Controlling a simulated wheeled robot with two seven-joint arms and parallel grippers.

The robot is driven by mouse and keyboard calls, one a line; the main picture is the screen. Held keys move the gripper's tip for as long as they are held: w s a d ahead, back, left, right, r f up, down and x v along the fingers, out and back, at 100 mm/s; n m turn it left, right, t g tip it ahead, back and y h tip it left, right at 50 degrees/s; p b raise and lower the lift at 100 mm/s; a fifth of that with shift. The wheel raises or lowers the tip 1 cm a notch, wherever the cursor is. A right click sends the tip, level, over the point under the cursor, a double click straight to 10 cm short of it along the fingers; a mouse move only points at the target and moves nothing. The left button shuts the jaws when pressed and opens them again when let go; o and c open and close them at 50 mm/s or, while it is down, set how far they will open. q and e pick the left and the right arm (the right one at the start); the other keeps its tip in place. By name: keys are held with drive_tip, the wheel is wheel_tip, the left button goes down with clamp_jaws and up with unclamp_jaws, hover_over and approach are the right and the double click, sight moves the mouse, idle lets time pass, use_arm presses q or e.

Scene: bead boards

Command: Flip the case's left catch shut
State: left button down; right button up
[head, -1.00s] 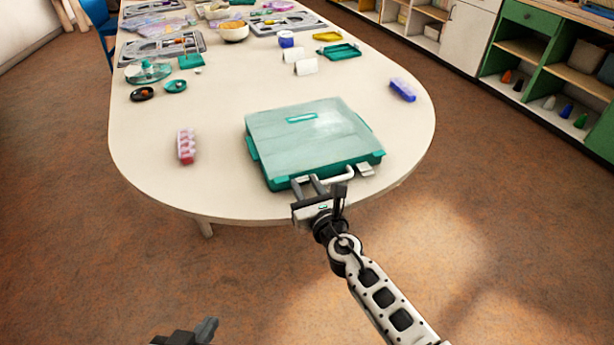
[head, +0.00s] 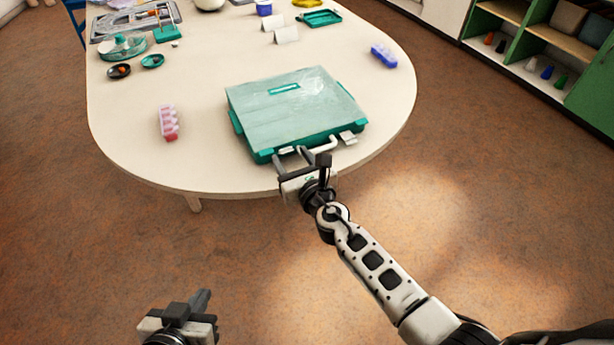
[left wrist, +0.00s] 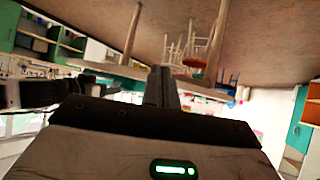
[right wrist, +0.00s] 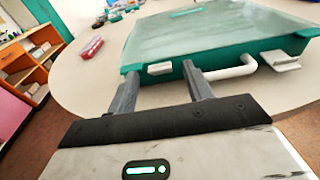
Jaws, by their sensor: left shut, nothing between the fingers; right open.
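The teal case (head: 292,105) lies closed near the table's rounded end, its white handle (head: 322,146) towards me. The left catch, a small pale tab (right wrist: 160,68), shows on the case's front in the right wrist view. It lies close to the front wall; I cannot tell if it is latched. The right catch (right wrist: 281,60) sticks outward beyond the handle. My right gripper (head: 290,153) is open at the case's front edge, its fingertips either side of the left catch, with no clear contact. My left gripper (head: 203,297) is shut and empty, low over the floor away from the table.
A pink bead box (head: 168,122) stands left of the case and a blue one (head: 383,56) stands beyond it to the right. The table top (head: 200,150) around the case is clear.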

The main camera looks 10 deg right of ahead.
drive_tip(key=p+v, duration=0.1)
drive_tip(key=v, duration=1.4)
drive_tip(key=shift+r, duration=0.1)
